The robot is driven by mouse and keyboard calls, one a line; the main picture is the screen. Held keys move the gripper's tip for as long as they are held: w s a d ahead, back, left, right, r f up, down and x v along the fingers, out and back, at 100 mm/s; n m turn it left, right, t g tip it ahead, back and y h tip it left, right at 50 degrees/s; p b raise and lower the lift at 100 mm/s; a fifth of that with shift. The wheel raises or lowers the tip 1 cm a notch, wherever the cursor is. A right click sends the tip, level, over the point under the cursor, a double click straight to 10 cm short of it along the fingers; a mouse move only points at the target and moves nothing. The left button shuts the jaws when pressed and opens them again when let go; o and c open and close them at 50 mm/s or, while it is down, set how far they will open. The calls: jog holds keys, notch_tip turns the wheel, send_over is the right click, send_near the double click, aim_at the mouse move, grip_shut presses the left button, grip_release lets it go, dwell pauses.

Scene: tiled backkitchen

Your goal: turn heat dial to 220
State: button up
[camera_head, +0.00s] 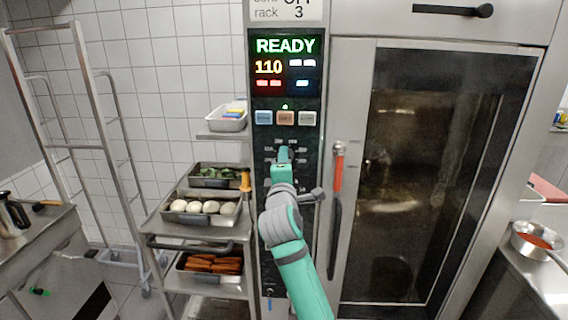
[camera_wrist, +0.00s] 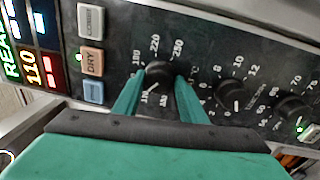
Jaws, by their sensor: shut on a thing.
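In the head view my gripper (camera_head: 285,155) is at the panel below the buttons and hides the dial. The display (camera_head: 285,66) reads READY and 110.
Two more knobs, a middle one (camera_wrist: 230,94) and a far one (camera_wrist: 292,108), sit beside the dial. The oven door handle (camera_head: 338,168) with a red top stands just right of my gripper. A rack of food trays (camera_head: 200,218) is at the left.

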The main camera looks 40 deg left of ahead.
jog(key=shift+w+d+r+m+t+h, duration=0.15)
jog(key=shift+m+h, duration=0.3)
jog(key=shift+m, duration=3.8)
jog(key=shift+s+r+m+t+h, duration=0.1)
jog(key=shift+m+h, duration=0.4)
jog(key=shift+m, duration=3.8)
jog(key=shift+w+d+r+m+t+h, duration=0.15)
jog(key=shift+m+h, duration=0.3)
jog(key=shift+m, duration=3.8)
jog(key=shift+s+a, duration=0.1)
jog(key=shift+f, duration=0.1)
jog(key=o, duration=1)
jog(key=shift+a, duration=0.1)
jog(key=shift+s, duration=0.1)
jog(key=shift+s, duration=0.1)
